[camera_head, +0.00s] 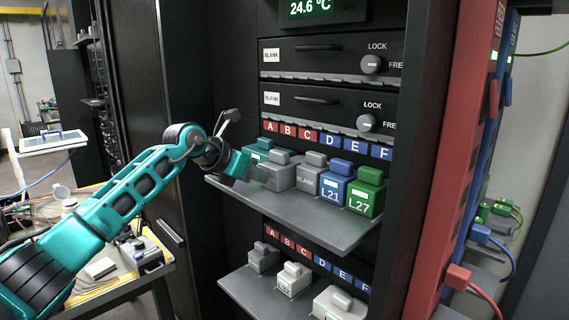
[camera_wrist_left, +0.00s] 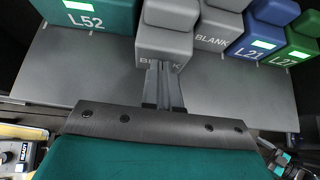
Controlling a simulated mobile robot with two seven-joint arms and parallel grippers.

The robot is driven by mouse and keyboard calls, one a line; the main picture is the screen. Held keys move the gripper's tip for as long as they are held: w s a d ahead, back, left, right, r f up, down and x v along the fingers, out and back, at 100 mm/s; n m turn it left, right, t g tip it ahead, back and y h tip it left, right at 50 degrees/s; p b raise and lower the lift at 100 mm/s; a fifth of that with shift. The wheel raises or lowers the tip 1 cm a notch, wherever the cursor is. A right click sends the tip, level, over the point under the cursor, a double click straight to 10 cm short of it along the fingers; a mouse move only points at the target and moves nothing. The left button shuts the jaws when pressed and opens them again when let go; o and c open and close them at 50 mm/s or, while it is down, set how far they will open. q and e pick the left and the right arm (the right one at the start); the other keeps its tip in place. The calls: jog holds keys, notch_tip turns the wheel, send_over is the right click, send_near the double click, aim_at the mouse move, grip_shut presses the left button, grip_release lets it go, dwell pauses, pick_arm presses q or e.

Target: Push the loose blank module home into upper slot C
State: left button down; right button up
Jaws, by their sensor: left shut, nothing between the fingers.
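The loose grey blank module (camera_head: 279,175) stands on the upper shelf (camera_head: 300,215) and sticks out further forward than its neighbours. It also shows in the left wrist view (camera_wrist_left: 165,45), its label partly covered by my fingers. My left gripper (camera_wrist_left: 163,80) is shut with nothing between its fingers, the tips at the module's lower front face; I cannot tell whether they touch. In the head view my left gripper (camera_head: 258,177) comes in from the left. The upper letter strip, with slot C (camera_head: 305,135), runs behind the modules. My right gripper is not in view.
The teal L52 module (camera_wrist_left: 90,18) stands left of the loose one. Right of it stand another grey blank (camera_head: 307,180), blue L21 (camera_head: 335,190) and green L27 (camera_head: 364,197). A lower shelf (camera_head: 250,290) holds more modules. The upper shelf's front strip is clear.

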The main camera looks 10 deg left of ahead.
aim_at(269, 166)
pick_arm(q)
jog(key=shift+w+d, duration=0.75)
jog(key=shift+w, duration=0.25)
jog(key=shift+w+d, duration=0.7)
jog(key=shift+w, duration=0.25)
jog(key=shift+s+a, duration=1.15)
jog(key=shift+s, duration=0.25)
jog(key=s+a, duration=0.1)
jog(key=s+a+b, duration=0.1)
jog(key=s, duration=0.1)
jog(key=shift+s+a, duration=0.3)
jog(key=shift+a, duration=0.05)
jog(key=shift+d, duration=0.1)
